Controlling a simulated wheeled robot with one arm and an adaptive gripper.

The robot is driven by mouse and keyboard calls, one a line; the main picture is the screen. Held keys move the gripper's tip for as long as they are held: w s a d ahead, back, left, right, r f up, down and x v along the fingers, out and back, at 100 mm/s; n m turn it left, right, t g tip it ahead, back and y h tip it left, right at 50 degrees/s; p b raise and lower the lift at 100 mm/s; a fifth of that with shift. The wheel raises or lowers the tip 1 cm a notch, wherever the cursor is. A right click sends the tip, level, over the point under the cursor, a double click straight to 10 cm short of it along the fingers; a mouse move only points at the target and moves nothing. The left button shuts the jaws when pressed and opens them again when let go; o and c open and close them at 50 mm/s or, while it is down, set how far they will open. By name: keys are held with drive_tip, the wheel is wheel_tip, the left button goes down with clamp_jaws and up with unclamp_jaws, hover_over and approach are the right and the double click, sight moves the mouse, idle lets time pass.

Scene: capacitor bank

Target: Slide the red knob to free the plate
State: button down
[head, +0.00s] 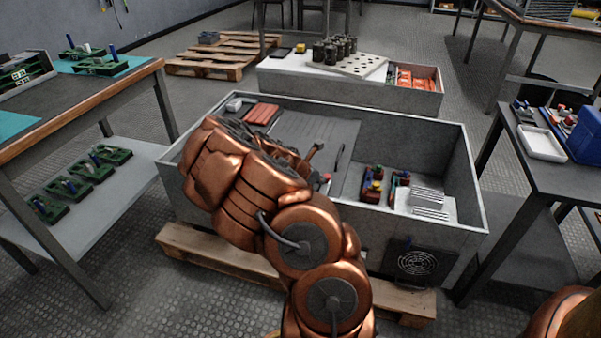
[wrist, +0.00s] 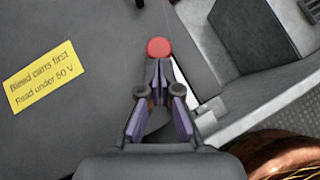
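The red knob (wrist: 158,47) is a round red disc at the edge of the dark grey plate (wrist: 75,125) in the wrist view. My gripper (wrist: 158,66) has its purple-padded fingers drawn together, with the tips right below the knob in the picture. The whole knob shows beyond the tips; I cannot tell whether they touch it. In the head view, the plate (head: 322,130) lies in an open grey metal box (head: 440,225), and a bit of the red knob (head: 326,177) shows beside my copper-coloured arm.
A yellow warning label (wrist: 43,76) is on the plate. The box's right compartment holds small coloured parts (head: 374,185) and a white finned block (head: 430,204). Side tables stand left (head: 75,115) and right (head: 545,165). A second box (head: 350,95) stands behind.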

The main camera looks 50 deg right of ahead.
drive_tip(key=f+p+v, duration=0.1)
drive_tip(key=p+v, duration=0.3)
drive_tip(key=v, duration=0.9)
drive_tip(key=shift+w+a, duration=0.3)
drive_tip(key=shift+a, duration=0.15)
drive_tip(key=shift+r, duration=0.1)
drive_tip(key=s+a+r+m+y+p, duration=0.25)
drive_tip(key=a+r+m+p, duration=0.4)
drive_tip(key=r, duration=0.55)
drive_tip(key=s+a+r+m+y+p, duration=0.1)
drive_tip(key=s+a+r+m+p, duration=0.3)
drive_tip(key=a+r+p, duration=0.7)
drive_tip(key=s+a+r+m+y+p, duration=0.2)
drive_tip(key=s+a+r+m+p, duration=0.1)
drive_tip(key=s+a+r+p, duration=0.4)
drive_tip(key=s+a+r+m+y+p, duration=0.3)
drive_tip(key=s+a+r+p, duration=0.5)
drive_tip(key=a+r, duration=0.6)
wheel_tip(320, 180, up, 2)
drive_tip(key=shift+s+a+r+g+y+p, duration=0.15)
drive_tip(key=shift+a+g+y+p, duration=0.2)
drive_tip(key=shift+p, duration=0.3)
drive_tip(key=shift+d, duration=0.2)
